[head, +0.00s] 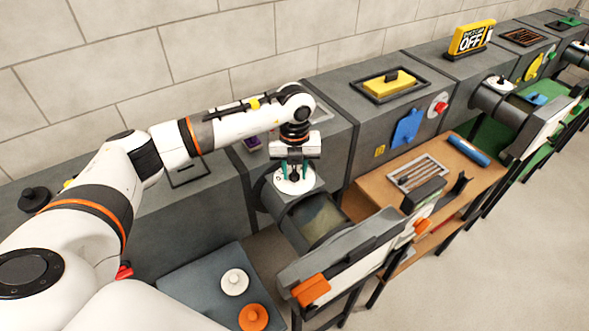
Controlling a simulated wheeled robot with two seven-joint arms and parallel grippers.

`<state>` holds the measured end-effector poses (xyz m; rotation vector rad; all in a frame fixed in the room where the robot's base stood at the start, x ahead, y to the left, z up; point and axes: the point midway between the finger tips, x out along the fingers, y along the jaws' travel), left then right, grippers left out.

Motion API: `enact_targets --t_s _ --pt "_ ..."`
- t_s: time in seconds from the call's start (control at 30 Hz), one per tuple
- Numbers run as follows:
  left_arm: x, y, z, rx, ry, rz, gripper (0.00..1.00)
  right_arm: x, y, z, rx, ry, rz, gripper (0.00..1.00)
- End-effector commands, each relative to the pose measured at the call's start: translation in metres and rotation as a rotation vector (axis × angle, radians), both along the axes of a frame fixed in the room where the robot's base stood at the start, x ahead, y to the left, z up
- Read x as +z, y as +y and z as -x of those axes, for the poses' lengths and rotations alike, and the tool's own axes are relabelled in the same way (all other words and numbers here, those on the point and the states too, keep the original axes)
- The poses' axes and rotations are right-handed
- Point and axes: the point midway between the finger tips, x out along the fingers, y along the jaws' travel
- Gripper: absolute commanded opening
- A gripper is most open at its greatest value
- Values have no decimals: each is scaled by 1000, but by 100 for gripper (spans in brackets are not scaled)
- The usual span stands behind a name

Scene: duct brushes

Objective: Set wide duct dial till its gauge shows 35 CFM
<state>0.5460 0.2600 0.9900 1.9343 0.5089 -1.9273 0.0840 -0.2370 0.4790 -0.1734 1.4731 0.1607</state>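A white round dial (289,187) with a dark knob sits on top of the grey duct branch in the middle of the head view. My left gripper (294,174) points down over this dial. Its two teal fingers stand apart, one on each side of the dark knob, with visible room between them. The gripper hides part of the dial, and its markings are too small to read. I cannot make out a gauge reading. A second white dial (501,84) sits on a farther duct branch at the right. My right gripper is not in view.
A blue-grey table (195,284) at the front holds a white knobbed disc (235,281) and an orange one (253,317). A wooden bench (372,189) holds a tray (417,173) and a blue cylinder (468,149). An OFF sign (471,39) stands on the duct. Floor at right is clear.

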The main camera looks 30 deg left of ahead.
Motion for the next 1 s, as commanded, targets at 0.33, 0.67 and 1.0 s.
enact_targets --t_s 0.33,0.67,1.0 --pt "5 0 0 -1 1 0 33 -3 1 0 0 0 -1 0" --pt "67 0 0 -2 -4 0 33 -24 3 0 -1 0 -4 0" --pt "116 0 1 0 1 0 33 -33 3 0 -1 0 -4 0"
